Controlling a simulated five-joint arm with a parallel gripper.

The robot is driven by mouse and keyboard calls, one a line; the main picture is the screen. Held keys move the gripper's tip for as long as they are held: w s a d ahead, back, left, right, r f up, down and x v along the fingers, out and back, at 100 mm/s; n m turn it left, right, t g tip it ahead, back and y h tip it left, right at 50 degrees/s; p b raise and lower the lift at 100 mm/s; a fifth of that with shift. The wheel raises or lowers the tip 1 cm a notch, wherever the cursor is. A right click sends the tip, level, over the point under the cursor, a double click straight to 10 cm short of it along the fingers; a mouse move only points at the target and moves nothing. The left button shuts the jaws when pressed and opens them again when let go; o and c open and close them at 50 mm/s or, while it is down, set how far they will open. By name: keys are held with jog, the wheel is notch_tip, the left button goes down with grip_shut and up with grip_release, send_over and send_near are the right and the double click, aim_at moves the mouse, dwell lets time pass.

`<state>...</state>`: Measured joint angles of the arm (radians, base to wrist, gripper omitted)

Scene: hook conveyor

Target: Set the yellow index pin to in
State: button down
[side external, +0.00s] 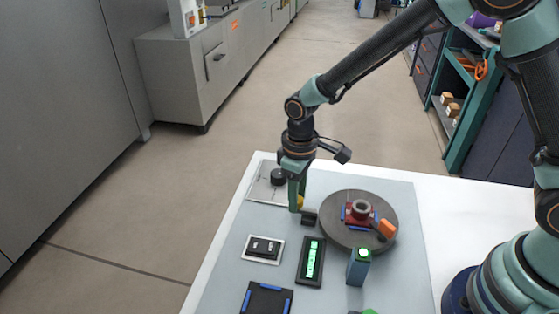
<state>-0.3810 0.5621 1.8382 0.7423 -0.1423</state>
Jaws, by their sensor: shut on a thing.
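The yellow index pin (300,202) shows as a small yellow patch at the left edge of the round grey turntable (378,207). My gripper (296,203) points down over it with its green fingers shut on it. The fingers hide most of the pin, so how far in it sits cannot be told. A small dark block (309,217) is just right of and below the fingertips, beside the turntable's rim.
On the turntable are a red fixture with a grey ring (361,208) and an orange part (387,229). A plate with a black knob (278,177), a switch panel (263,249), a green-lit panel (311,260), a green-buttoned post (358,268) and a dark tray (267,299) stand around.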

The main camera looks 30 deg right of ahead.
aim_at(306, 210)
jog(key=shift+r, duration=0.1)
jog(key=shift+s+d, duration=0.7)
jog(key=shift+d, duration=0.05)
jog(key=c, duration=0.5)
grip_release()
jog(key=shift+c, duration=0.2)
notch_tip(306, 210, up, 12)
